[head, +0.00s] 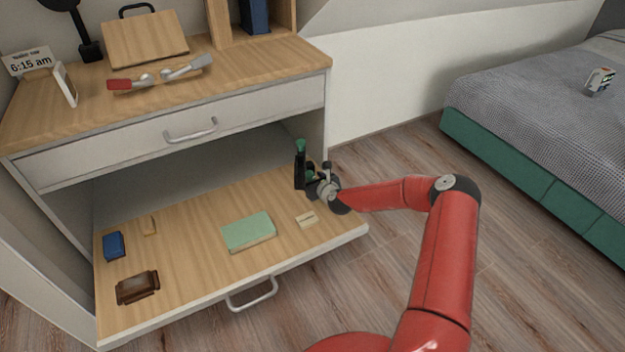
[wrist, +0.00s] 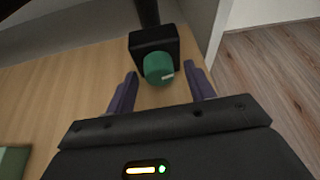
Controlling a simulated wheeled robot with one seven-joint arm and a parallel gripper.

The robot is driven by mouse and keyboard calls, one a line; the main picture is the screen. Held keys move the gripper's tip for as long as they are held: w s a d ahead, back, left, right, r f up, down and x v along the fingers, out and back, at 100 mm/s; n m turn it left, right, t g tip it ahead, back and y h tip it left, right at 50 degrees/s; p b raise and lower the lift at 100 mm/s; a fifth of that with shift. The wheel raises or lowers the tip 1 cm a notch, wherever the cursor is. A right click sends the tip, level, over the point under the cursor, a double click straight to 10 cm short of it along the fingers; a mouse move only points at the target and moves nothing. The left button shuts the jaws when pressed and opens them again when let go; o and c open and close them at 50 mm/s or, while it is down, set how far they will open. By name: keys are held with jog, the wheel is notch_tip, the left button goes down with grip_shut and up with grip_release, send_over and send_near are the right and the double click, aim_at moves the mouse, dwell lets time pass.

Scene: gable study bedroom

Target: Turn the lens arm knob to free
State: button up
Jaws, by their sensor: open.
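The lens arm knob (wrist: 158,69) is a green round knob with a short white mark, on the front of a black block (wrist: 152,41). The mark lies on the lower right of the knob's face, roughly level. A black post (wrist: 147,11) rises from the block. In the head view the black stand (head: 300,172) with a green top is at the right back of the pulled-out board. My gripper (wrist: 161,84) is open, its dark fingers on the knob's left and right with gaps visible. In the head view my gripper (head: 318,184) partly hides the stand's lower part.
On the pulled-out board (head: 190,285) are a green book (head: 248,232), a small pale block (head: 306,219), a blue box (head: 113,245) and a brown item (head: 137,287). A cabinet side wall (wrist: 205,25) stands close right of the block. A bed (head: 545,110) is at right.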

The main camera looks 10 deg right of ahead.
jog(key=c, duration=1)
jog(key=n+b, duration=0.1)
jog(key=n+h+b, duration=0.1)
jog(key=b, duration=0.1)
jog(key=shift+a+f+t, duration=0.2)
jog(key=shift+f+t, duration=0.1)
jog(key=shift+r+n+t+h+b, duration=0.2)
jog(key=shift+n+t+h+b, duration=0.1)
jog(key=shift+n+h+b, duration=0.15)
jog(key=o, duration=1)
jog(key=shift+v, duration=3.95)
